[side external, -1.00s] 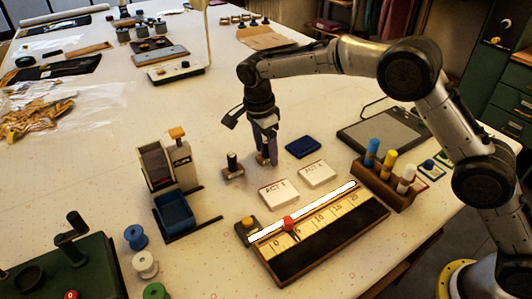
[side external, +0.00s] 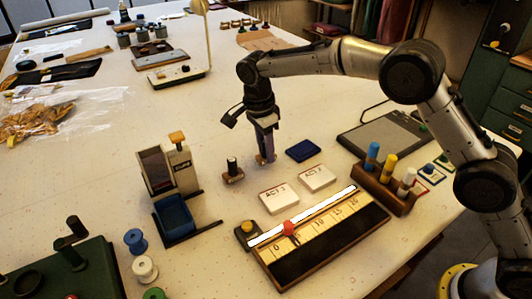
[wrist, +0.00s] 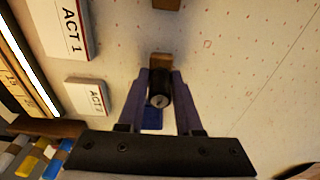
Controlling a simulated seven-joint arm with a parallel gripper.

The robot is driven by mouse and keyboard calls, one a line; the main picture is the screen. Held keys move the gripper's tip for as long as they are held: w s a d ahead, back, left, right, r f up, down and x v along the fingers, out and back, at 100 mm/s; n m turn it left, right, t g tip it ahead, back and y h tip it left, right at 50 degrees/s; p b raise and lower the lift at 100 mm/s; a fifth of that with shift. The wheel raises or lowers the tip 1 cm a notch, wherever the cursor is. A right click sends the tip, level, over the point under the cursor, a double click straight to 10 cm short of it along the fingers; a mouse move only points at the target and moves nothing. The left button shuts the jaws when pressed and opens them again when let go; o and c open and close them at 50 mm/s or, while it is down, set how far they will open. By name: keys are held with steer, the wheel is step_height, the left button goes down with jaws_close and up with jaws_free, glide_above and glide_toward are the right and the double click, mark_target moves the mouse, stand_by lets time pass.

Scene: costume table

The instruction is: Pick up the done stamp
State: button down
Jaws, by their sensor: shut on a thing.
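A stamp with a black handle (wrist: 160,93) and a wooden base (wrist: 161,61) is between the fingers of my gripper (wrist: 161,100). My gripper (side external: 265,157) is shut on it and points down, left of the blue ink pad (side external: 303,150). In the side view, the fingers hide most of this stamp, and its label cannot be read. I cannot tell whether its base touches the table. A second stamp with a black handle (side external: 232,168) stands upright just left of my gripper. Part of a wooden block (wrist: 166,4) shows at the top of the wrist view.
Two white cards, ACT 1 (side external: 278,198) and another (side external: 317,178), lie in front of my gripper. A blue-tray dispenser (side external: 177,217) stands left.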

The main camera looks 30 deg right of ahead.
steer(key=s+d+r, duration=0.4)
steer(key=s+r, duration=0.7)
steer(key=s, duration=0.2)
steer(key=shift+s+r, duration=0.2)
steer(key=shift+r, duration=0.15)
steer(key=shift+d, duration=0.1)
steer(key=c, duration=1.3)
jaws_free()
jaws_close()
steer(key=w+d+f, duration=0.2)
steer(key=w+d, duration=0.1)
steer(key=w, duration=0.3)
steer(key=w+d+f, duration=0.3)
steer(key=w+d, duration=0.1)
steer(key=w, duration=0.2)
steer(key=shift+a+f, duration=0.1)
steer(key=shift+f, duration=2.6)
